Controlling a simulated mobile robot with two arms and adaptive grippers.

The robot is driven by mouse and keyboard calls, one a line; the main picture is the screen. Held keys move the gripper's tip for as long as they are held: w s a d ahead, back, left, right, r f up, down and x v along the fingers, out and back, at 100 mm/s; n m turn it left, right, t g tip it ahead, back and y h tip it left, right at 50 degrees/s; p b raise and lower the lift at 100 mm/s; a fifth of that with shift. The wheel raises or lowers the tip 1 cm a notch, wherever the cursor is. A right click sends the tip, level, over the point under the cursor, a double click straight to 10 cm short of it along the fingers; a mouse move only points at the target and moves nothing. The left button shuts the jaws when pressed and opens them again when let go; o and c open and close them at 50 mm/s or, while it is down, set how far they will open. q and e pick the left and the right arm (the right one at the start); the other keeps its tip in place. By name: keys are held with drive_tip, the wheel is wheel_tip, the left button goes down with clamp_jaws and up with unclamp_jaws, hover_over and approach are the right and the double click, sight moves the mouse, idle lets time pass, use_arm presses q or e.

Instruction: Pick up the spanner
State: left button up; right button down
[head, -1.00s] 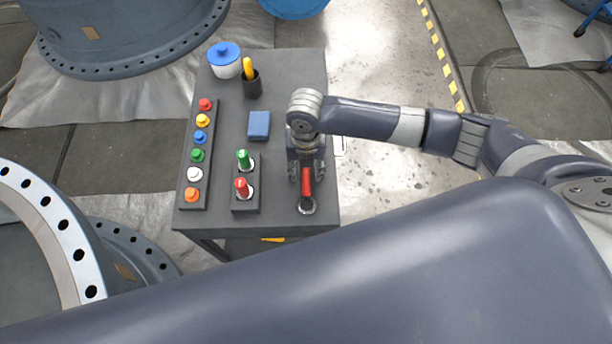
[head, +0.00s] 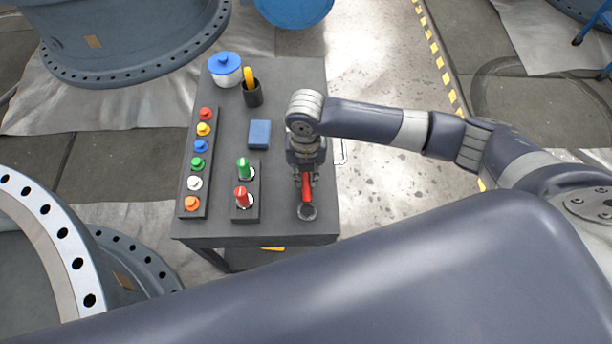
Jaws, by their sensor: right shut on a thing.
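The spanner (head: 306,195) has a red handle and a dark ring end that points toward the near edge of the table. It is at the right side of the dark grey table (head: 285,85). My right gripper (head: 305,180) points down over the spanner and is shut on its red handle. I cannot tell whether the spanner touches the tabletop or is just above it. The far end of the handle is hidden under the gripper. My left gripper is not in view.
Left of the gripper stand a block with a green and a red knob (head: 245,208), a blue box (head: 259,134) and a strip of coloured buttons (head: 198,160). A white pot with blue lid (head: 225,72) and a dark cup (head: 252,95) stand at the back. Large flanged valves (head: 50,225) lie left.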

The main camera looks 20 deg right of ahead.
drive_tip(key=shift+r, duration=0.9)
drive_tip(key=s+d, duration=0.3)
drive_tip(key=s, duration=0.4)
drive_tip(key=s+d+r, duration=0.1)
drive_tip(key=s+d, duration=0.2)
drive_tip(key=s, duration=0.5)
drive_tip(key=shift+b, duration=0.35)
drive_tip(key=shift+w+r, duration=0.1)
drive_tip(key=shift+r, duration=0.05)
